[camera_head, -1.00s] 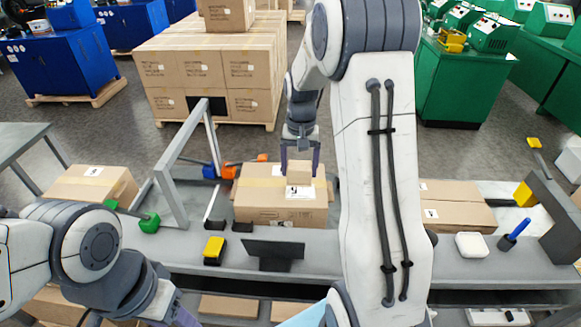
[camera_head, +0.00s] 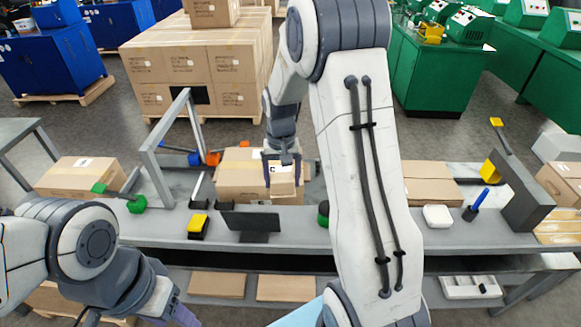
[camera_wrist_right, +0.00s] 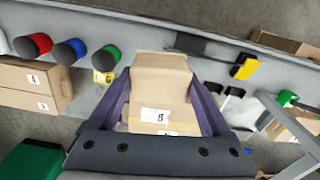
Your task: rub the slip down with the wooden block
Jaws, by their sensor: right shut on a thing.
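The wooden block (camera_head: 284,182) is a small tan block held between the purple fingers of my right gripper (camera_head: 282,165), at the right part of a brown carton (camera_head: 240,178) on the bench. In the right wrist view the block (camera_wrist_right: 160,72) sits between the fingers, with the carton behind. The white slip (camera_wrist_right: 155,115) with a printed mark shows beside the block in that view. In the head view only a bit of white shows above the block; the rest is hidden. I cannot tell whether the block touches it. My left gripper (camera_head: 172,316) is at the bottom edge, partly cut off.
On the bench stand a grey frame (camera_head: 160,165), a yellow-and-black item (camera_head: 198,226), a dark plate (camera_head: 250,222) and a white box (camera_head: 437,216). Other cartons (camera_head: 82,176) lie left and right. Bare grey bench shows along the front edge.

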